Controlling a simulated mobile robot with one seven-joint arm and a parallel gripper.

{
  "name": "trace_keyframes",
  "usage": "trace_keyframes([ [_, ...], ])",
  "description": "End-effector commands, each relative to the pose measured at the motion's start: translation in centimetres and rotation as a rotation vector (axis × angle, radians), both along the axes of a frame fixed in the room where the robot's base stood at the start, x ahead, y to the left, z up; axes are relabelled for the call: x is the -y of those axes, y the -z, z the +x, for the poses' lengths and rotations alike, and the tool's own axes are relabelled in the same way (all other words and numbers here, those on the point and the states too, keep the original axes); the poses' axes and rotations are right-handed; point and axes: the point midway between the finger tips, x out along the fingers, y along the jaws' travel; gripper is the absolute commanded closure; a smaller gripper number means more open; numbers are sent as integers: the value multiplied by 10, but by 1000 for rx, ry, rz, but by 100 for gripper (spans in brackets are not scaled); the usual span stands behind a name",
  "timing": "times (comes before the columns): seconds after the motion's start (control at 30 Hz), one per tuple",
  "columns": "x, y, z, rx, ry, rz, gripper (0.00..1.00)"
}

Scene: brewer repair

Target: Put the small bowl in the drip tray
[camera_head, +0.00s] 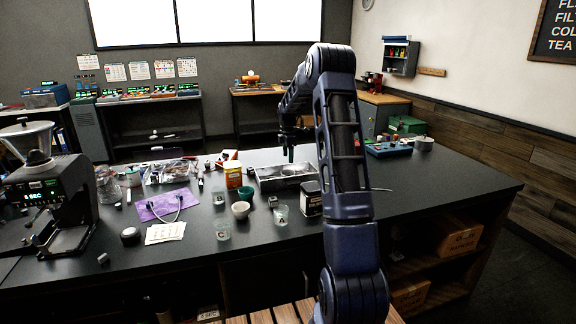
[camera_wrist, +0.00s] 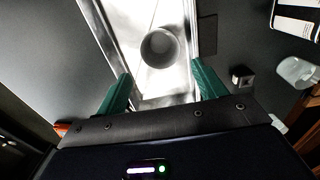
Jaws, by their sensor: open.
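The drip tray (camera_head: 288,184) is a long silver metal tray on the dark counter; its bare floor and side walls also show in the wrist view (camera_wrist: 126,22). A small round grey bowl (camera_wrist: 160,47) stands upright inside the tray in the wrist view, apart from its side walls. I cannot make that bowl out in the head view. My gripper (camera_head: 290,155) is above the tray. In the wrist view its green fingers (camera_wrist: 162,72) are spread apart and empty, with the bowl beyond the fingertips and nothing between them.
A white bowl (camera_head: 241,209), a dark green cup (camera_head: 245,193), clear cups (camera_head: 281,215) and a dark canister (camera_head: 311,199) stand in front of the tray. The counter's right end (camera_head: 450,185) is clear.

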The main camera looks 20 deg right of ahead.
Motion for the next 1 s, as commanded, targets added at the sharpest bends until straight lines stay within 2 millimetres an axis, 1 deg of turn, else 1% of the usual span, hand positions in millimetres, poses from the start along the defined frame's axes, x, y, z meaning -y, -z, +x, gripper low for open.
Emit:
trace_keyframes([
  [0.03, 0, -6, 0, 0, 0, 0, 30],
  [0.1, 0, -13, 0, 0, 0, 0, 30],
  [0.27, -1, -24, -2, 1, 4, -1, 30],
  [0.37, -4, -35, -10, 9, 31, -4, 30],
  [0.43, -8, -48, -21, 19, 67, -8, 30],
  [0.57, -18, -80, -52, 48, 166, -16, 30],
  [0.7, -29, -111, -90, 79, 284, -19, 30],
  [0.77, -33, -122, -107, 92, 336, -18, 30],
  [1.0, -49, -162, -177, 149, 541, -3, 30],
])
